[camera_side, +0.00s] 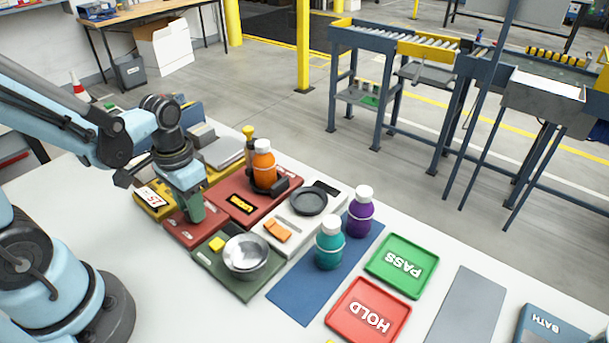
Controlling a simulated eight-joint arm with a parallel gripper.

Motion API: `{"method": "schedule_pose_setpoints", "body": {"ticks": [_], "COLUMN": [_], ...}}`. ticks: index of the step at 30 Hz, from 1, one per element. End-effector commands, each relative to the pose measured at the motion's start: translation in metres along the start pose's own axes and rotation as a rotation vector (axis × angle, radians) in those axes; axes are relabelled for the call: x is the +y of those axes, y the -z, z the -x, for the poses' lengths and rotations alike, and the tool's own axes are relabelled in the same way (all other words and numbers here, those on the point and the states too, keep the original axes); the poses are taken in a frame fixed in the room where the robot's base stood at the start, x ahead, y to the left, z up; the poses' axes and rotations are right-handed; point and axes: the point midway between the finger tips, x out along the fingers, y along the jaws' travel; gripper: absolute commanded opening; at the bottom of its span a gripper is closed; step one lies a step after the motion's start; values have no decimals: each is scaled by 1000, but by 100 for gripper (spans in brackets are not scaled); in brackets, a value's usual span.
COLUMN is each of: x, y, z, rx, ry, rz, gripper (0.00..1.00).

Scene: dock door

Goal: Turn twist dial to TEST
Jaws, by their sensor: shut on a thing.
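My gripper (191,218) points down at a small red panel (215,230) at the left of the group of devices on the white table. Its jaws are shut low over this panel, on what appears to be the twist dial. The dial itself is hidden by the jaws, so its pointer and setting cannot be seen. No TEST mark can be made out on the panel.
A yellow device (152,200) stands left of the panel. A green base with a metal bowl (246,254) is in front. A larger red base holds an orange bottle (264,162). Teal (329,245) and purple (360,212) bottles stand on a blue mat (292,305).

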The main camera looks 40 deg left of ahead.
Motion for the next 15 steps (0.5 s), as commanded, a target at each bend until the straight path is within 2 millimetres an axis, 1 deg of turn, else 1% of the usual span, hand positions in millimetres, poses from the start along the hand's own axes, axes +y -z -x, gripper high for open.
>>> {"method": "schedule_pose_setpoints", "body": {"ticks": [14, 15], "x": [0, 0], "y": [0, 0], "z": [0, 0], "rx": [2, 2], "ry": [1, 1], "rz": [-16, -16], "gripper": [2, 34]}}
